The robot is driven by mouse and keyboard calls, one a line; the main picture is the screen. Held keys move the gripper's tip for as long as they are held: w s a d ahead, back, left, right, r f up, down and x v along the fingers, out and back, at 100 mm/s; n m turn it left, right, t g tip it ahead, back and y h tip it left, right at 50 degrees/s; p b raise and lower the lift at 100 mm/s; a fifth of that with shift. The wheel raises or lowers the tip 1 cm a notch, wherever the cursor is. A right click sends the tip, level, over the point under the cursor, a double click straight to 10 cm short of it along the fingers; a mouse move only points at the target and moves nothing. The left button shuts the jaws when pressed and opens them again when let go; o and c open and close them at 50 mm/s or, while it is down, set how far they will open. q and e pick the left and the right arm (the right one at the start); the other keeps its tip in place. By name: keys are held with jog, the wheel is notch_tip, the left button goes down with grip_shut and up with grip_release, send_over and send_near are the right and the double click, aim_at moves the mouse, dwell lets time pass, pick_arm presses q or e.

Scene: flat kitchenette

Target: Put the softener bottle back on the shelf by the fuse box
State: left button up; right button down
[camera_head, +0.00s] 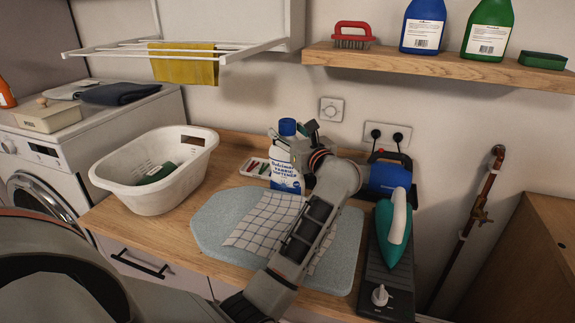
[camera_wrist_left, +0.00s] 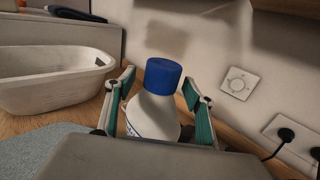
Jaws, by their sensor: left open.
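The softener bottle (camera_head: 285,176), white with a blue cap and blue lettering, stands upright on the wooden counter, behind the ironing mat. My left gripper (camera_head: 298,143) is at its upper right side in the head view, partly hiding it. In the left wrist view the bottle (camera_wrist_left: 153,115) is between the two open fingers of the gripper (camera_wrist_left: 160,88), its cap near their tips; I cannot tell whether either finger touches it. A wooden wall shelf (camera_head: 440,66) is at the upper right. No fuse box is recognisable. My right gripper is not in view.
The shelf holds a red brush (camera_head: 352,36), a blue bottle (camera_head: 422,27), a green bottle (camera_head: 488,27) and a green sponge (camera_head: 542,61). A white basket (camera_head: 128,190) stands left of the bottle. A blue object (camera_head: 388,178) and an iron (camera_head: 393,230) are right of my arm.

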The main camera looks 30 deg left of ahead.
pick_arm(q)
jog(key=shift+w+a, duration=0.2)
jog(key=shift+a, duration=0.15)
grip_shut()
jog(key=shift+r, duration=0.2)
jog(key=shift+r, duration=0.1)
